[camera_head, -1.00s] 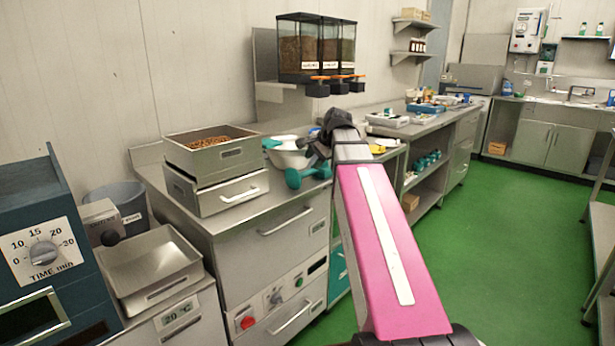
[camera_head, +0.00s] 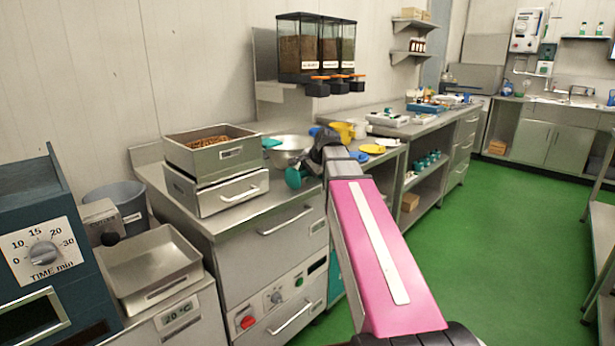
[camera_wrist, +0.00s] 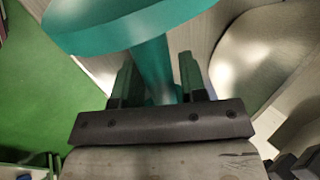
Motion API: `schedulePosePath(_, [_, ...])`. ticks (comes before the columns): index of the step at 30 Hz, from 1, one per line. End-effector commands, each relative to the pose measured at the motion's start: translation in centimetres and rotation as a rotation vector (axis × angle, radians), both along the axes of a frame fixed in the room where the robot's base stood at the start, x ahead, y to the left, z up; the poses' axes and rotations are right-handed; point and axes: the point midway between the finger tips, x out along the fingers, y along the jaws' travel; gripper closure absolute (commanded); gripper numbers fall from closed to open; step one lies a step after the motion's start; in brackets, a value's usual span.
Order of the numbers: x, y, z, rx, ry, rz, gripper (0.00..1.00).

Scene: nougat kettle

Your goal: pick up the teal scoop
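The teal scoop (camera_head: 293,178) is at the counter's front edge beside the metal bowl, mostly hidden behind my gripper in the head view. In the wrist view its teal handle (camera_wrist: 156,68) runs between my two dark fingers, and its broad round end (camera_wrist: 130,22) fills the top. My gripper (camera_head: 322,150) is at the scoop; in the wrist view (camera_wrist: 160,75) the fingers stand apart on either side of the handle. A narrow gap shows by the right finger. Contact with the left finger cannot be told.
A metal bowl (camera_head: 287,150) sits just behind, with another teal piece (camera_head: 271,143) at its rim. A filled steel box (camera_head: 212,150) stands left. A yellow jug (camera_head: 343,131) and yellow plate (camera_head: 373,149) lie beyond my gripper. Dispensers (camera_head: 318,50) hang above. The green floor at right is clear.

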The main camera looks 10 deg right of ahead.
Motion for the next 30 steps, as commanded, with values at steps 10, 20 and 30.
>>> schedulePosePath(10, [0.0, 0.0, 0.1, 0.0, 0.0, 0.0, 1.0])
schedulePosePath(20, [0.0, 0.0, 1.2, 0.0, -0.002, 0.0, 1.0])
schedulePosePath(30, [0.1, 0.0, 6.5, 0.001, -0.003, 0.0, 1.0])
